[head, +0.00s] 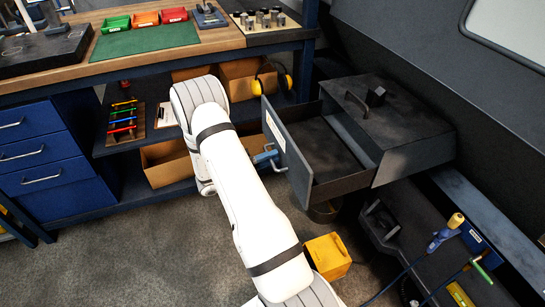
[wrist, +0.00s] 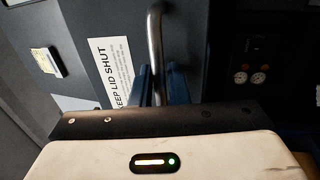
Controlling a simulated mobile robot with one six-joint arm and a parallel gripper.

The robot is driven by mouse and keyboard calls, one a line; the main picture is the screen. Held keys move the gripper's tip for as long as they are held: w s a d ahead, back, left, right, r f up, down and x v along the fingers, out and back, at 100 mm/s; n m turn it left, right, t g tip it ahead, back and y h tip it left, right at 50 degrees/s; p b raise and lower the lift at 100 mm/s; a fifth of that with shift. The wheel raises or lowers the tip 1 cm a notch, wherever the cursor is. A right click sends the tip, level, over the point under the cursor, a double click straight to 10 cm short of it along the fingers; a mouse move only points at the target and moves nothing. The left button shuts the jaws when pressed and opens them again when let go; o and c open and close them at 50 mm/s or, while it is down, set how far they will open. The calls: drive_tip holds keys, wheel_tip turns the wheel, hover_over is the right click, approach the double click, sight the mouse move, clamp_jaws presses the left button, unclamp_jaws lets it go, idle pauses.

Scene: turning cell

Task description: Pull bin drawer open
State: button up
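The bin drawer (head: 316,184) stands pulled out from the dark grey bin housing (head: 405,130), and its empty-looking inside shows from above. Its flat front panel (head: 283,140) faces left and carries a metal handle (head: 281,170). In the wrist view the handle (wrist: 155,35) is a curved bar, beside a white "KEEP LID SHUT" label (wrist: 109,75). My gripper (head: 265,158) is at the handle, partly hidden by my white arm in the head view. In the wrist view its blue fingers (wrist: 161,84) sit close on both sides of the bar and look shut on it.
A blue workbench (head: 110,69) with a lower shelf and cardboard boxes (head: 168,163) stands to the left. A yellow container (head: 327,257) is on the floor below the drawer. Hoses and tools (head: 447,235) lie at the lower right. Grey floor at the lower left is clear.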

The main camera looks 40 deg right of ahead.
drive_tip(key=v, duration=0.7)
drive_tip(key=shift+a, duration=0.35)
drive_tip(key=shift+f, duration=0.1)
